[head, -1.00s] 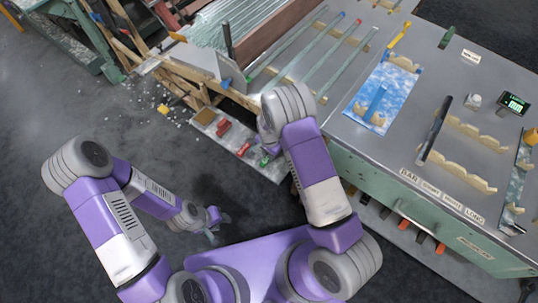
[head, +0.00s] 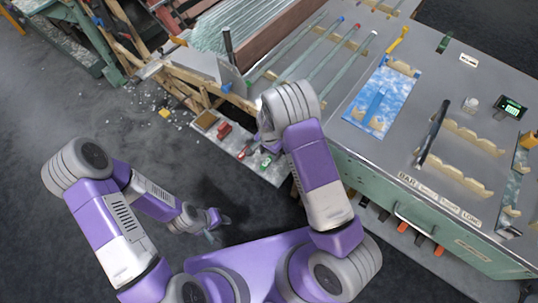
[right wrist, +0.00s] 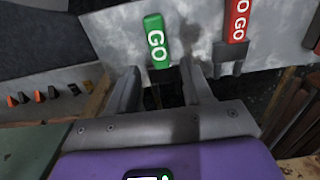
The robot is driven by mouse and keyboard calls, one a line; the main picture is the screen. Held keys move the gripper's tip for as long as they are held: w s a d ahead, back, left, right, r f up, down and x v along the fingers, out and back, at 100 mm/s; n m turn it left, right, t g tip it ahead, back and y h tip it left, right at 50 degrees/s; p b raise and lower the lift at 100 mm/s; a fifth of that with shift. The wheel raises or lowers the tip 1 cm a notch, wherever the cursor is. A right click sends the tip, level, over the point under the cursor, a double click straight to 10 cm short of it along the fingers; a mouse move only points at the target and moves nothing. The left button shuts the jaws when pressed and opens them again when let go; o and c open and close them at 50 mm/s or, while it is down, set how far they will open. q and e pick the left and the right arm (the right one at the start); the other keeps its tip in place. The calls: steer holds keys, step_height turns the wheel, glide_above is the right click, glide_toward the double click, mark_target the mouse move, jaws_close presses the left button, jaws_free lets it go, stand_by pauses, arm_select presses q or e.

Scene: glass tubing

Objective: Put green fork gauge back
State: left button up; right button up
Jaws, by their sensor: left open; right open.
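The green fork gauge (right wrist: 156,42), marked GO, lies on a pale grey shelf in the right wrist view. It also shows small in the head view (head: 266,161), beside my right arm. My right gripper (right wrist: 160,72) is open, its two fingers on either side of the gauge's dark lower end with gaps visible. Whether they touch it is not clear. The red gauge (right wrist: 236,22), marked NO GO, is to the right of the green one. My left gripper (head: 214,222) is open and empty over the floor, far from the gauges.
The grey shelf (head: 262,172) sits low beside the green-sided bench (head: 350,165). A red block (head: 224,130) lies on it. Glass tubes (head: 340,52) rest on the bench top. Colored handles (right wrist: 45,95) show at left in the right wrist view. Open floor surrounds my left arm.

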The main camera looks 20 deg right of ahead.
mark_target(270, 160)
step_height(270, 160, up, 8)
steer(key=p, duration=0.2)
steer(key=s+f+n, duration=0.1)
steer(key=s+f, duration=0.1)
steer(key=s, duration=0.1)
steer(key=s+f+n+y, duration=0.1)
steer(key=s+f, duration=0.2)
steer(key=s, duration=0.1)
steer(key=s+f+n, duration=0.1)
steer(key=s+f, duration=0.2)
steer(key=shift+s+d+g+y, duration=0.25)
steer(key=shift+d+g+y, duration=0.05)
steer(key=shift+d, duration=0.1)
steer(key=s+a+n+t+y, duration=0.1)
steer(key=s+a+n, duration=0.3)
steer(key=s, duration=0.6)
steer(key=shift+s+a+f+n+y, duration=0.15)
steer(key=shift+s+a+n+y, duration=0.2)
steer(key=shift+y, duration=0.45)
steer(key=shift+w, duration=0.1)
steer(key=shift+d+r+p, duration=0.1)
steer(key=shift+r+p, duration=0.5)
